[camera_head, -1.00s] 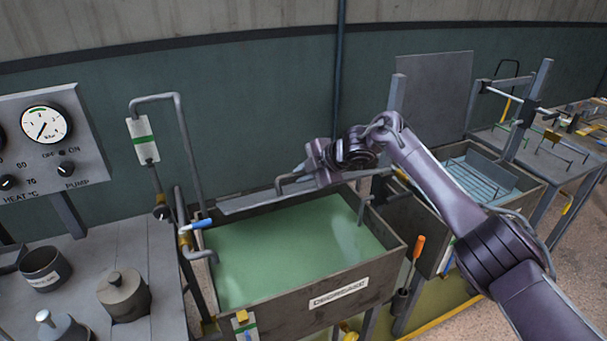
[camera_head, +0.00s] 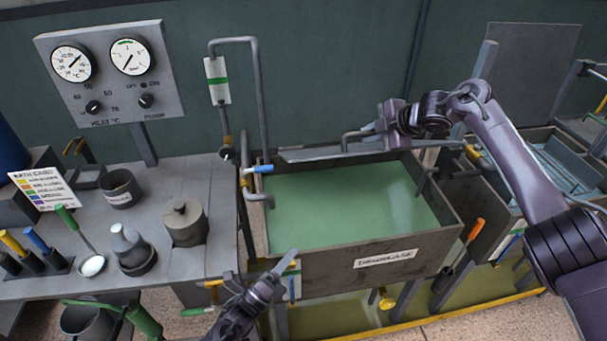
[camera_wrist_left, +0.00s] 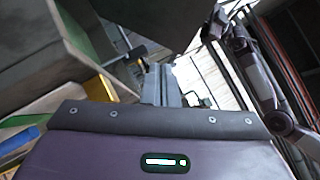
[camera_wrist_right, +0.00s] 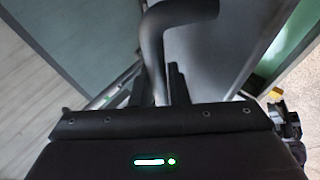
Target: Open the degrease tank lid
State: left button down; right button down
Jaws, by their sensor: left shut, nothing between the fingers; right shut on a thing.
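The degrease tank (camera_head: 330,268) is an open grey box of green liquid with a "DEGREASE" label on its front. Its grey lid (camera_head: 330,153) is raised at the tank's back edge and shows nearly edge-on, leaving the liquid uncovered. The lid's bent bar handle (camera_head: 352,136) is in my right gripper (camera_head: 382,122), which is shut on it. In the right wrist view the curved handle (camera_wrist_right: 158,40) rises in front of the grey lid plate (camera_wrist_right: 212,45). My left gripper (camera_head: 284,266) is shut and empty, low before the tank's front left corner.
A bench (camera_head: 80,245) at left holds a lidded pot (camera_head: 185,222), a cup (camera_head: 122,188) and a ladle (camera_head: 92,264). A gauge panel (camera_head: 110,75) stands behind it. A pipe with a blue-handled valve (camera_head: 258,169) rises at the tank's left. An orange-handled tool (camera_head: 474,232) hangs at its right.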

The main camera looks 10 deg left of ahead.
pick_arm(q)
notch_tip(320, 180, up, 10)
jog(key=w+a+f+m+h, duration=0.1)
jog(key=w+a+m+h, duration=0.1)
jog(key=w+m+h, duration=0.3)
jog(key=w+d+r, duration=0.4)
jog(key=w+r, duration=0.1)
jog(key=r, duration=0.4)
jog(key=shift+w+m+y, duration=0.3)
jog(key=shift+w, duration=0.1)
jog(key=shift+r, duration=0.15)
